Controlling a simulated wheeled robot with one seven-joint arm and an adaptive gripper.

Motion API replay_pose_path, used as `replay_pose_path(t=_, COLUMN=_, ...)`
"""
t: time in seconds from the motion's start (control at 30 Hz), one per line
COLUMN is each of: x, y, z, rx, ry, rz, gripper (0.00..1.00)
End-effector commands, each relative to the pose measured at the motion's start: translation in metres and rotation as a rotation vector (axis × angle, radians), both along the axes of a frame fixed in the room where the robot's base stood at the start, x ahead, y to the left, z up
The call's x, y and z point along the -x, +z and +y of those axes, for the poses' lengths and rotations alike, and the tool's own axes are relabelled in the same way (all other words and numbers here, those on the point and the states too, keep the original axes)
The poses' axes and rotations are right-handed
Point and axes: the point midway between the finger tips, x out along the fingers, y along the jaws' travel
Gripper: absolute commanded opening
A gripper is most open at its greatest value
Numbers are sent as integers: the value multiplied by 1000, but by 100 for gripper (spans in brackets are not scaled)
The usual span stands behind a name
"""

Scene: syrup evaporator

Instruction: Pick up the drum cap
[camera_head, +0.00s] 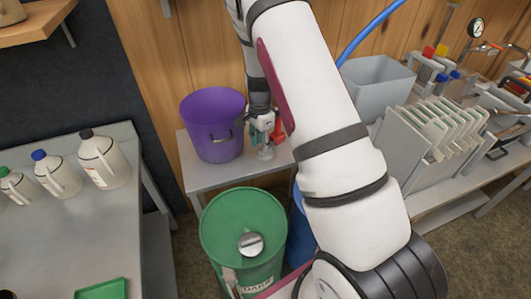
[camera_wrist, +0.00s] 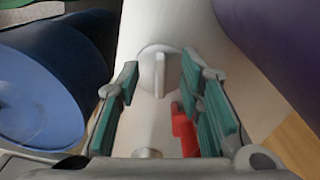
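A pale round cap (camera_wrist: 159,72) with an upright ridge rests on the light grey table (camera_wrist: 140,30); it looks like the drum cap. It also shows as a small grey shape in the head view (camera_head: 265,152), close below my gripper (camera_head: 261,122). In the wrist view my gripper (camera_wrist: 160,115) has its green-padded fingers spread apart. The cap lies ahead, centred between the fingers, and no finger visibly touches it. A green drum (camera_head: 222,215) in front of the table has a round silver-and-dark piece (camera_head: 250,244) on its lid.
A purple bucket (camera_head: 213,130) stands on the table left of my gripper. A red object (camera_wrist: 183,130) lies close to the right finger. A blue drum (camera_head: 300,232) stands beside the green one. A grey bin (camera_head: 376,88) and slotted rack (camera_head: 430,140) stand at right.

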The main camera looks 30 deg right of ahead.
Motion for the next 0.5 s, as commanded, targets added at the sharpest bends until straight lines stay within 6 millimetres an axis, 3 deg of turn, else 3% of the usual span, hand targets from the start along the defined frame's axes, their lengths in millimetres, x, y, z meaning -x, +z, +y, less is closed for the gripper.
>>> replay_pose_path(t=0.2, x=0, y=-24, z=0, rx=0, ry=0, rz=0, gripper=34)
replay_pose_path(t=0.47, x=-1, y=-25, z=0, rx=0, ry=0, rz=-1, gripper=34)
replay_pose_path(t=0.5, x=-1, y=-25, z=0, rx=0, ry=0, rz=-1, gripper=25)
